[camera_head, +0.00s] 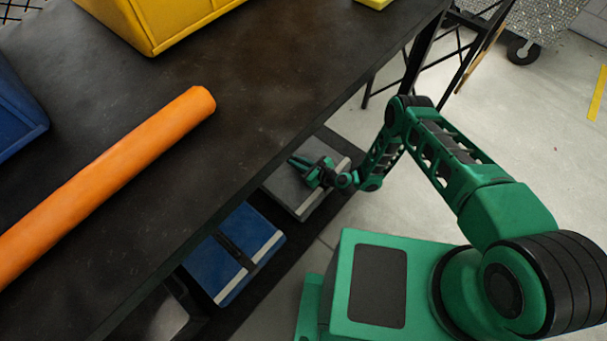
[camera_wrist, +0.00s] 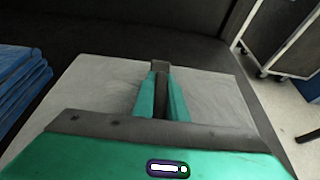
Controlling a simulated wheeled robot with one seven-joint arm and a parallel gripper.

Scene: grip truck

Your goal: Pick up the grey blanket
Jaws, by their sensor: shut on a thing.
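The grey blanket (camera_head: 291,188) lies folded flat on a low dark shelf under the black table, with a pale stripe along its near side. In the wrist view the blanket (camera_wrist: 90,92) spreads beneath and around my gripper. My gripper (camera_head: 302,163) is over the blanket in the head view. In the wrist view my gripper (camera_wrist: 161,90) has its green fingers close together with a narrow dark strip between them, shut on the blanket. The exact grip at the fingertips is hard to see.
Folded blue blankets (camera_head: 232,252) lie left of the grey one and also show in the wrist view (camera_wrist: 20,85). The black table (camera_head: 230,130) overhangs the shelf and carries an orange roll (camera_head: 110,185), a yellow bin (camera_head: 150,25) and a blue bin (camera_head: 18,110). Open floor lies right.

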